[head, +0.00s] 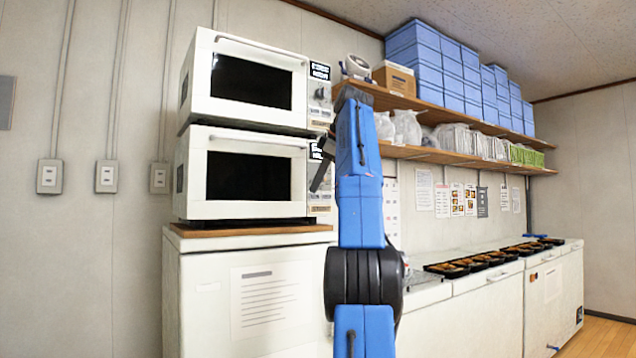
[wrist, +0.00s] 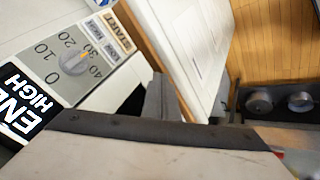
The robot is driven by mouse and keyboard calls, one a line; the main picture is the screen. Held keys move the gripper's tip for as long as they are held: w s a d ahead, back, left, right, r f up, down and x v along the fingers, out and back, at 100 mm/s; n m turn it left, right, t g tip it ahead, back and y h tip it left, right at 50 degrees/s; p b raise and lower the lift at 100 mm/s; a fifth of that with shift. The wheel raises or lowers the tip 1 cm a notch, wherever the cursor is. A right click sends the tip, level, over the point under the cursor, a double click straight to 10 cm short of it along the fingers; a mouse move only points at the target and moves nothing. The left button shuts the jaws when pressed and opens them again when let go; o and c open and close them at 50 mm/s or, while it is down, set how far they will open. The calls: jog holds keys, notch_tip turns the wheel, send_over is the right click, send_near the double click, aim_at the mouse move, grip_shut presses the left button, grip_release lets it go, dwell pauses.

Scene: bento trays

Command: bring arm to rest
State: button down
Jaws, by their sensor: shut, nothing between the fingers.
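My blue arm (head: 360,210) stands upright in the middle of the head view, in front of the counter and shelves. Its dark end, my gripper (head: 321,172), is beside the right edge of the lower microwave (head: 250,175). In the wrist view my gripper's dark fingers (wrist: 165,100) are shut with nothing seen between them. A microwave control panel with a timer dial (wrist: 75,62) shows at the upper left of that view, close by. I cannot tell whether the gripper touches the panel.
A second microwave (head: 250,82) is stacked on top, both on a white cabinet (head: 215,300). Wooden shelves (head: 400,100) with blue boxes (head: 430,65) are behind the arm. Several black food trays (head: 480,260) line the white counter to the right. Wooden floor (head: 605,335) shows at far right.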

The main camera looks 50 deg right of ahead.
jog(key=shift+s+r, duration=0.2)
dwell(0.3)
jog(key=w+a+f+m, duration=0.2)
jog(key=a+f, duration=0.1)
jog(key=a, duration=0.5)
jog(key=w+a+f+m, duration=0.1)
jog(key=a+f, duration=0.3)
jog(key=a, duration=0.4)
jog(key=s+a+f+m+g+y, duration=0.15)
jog(key=s+a+f, duration=0.25)
jog(key=a+f, duration=0.85)
jog(key=s+a+f+m, duration=0.1)
jog(key=s+a+f, duration=0.3)
jog(key=s+f, duration=0.3)
jog(key=s+a+f+m, duration=0.1)
jog(key=s+a+f, duration=0.4)
jog(key=f, duration=1.2)
jog(key=s+a+f+m, duration=0.1)
jog(key=s+a+f, duration=0.4)
jog(key=s+f, duration=0.4)
notch_tip(320, 180, down, 4)
jog(key=shift+s+a+r+g+h, duration=0.15)
jog(key=shift+s+g+h, duration=0.1)
jog(key=shift+g+h, duration=0.15)
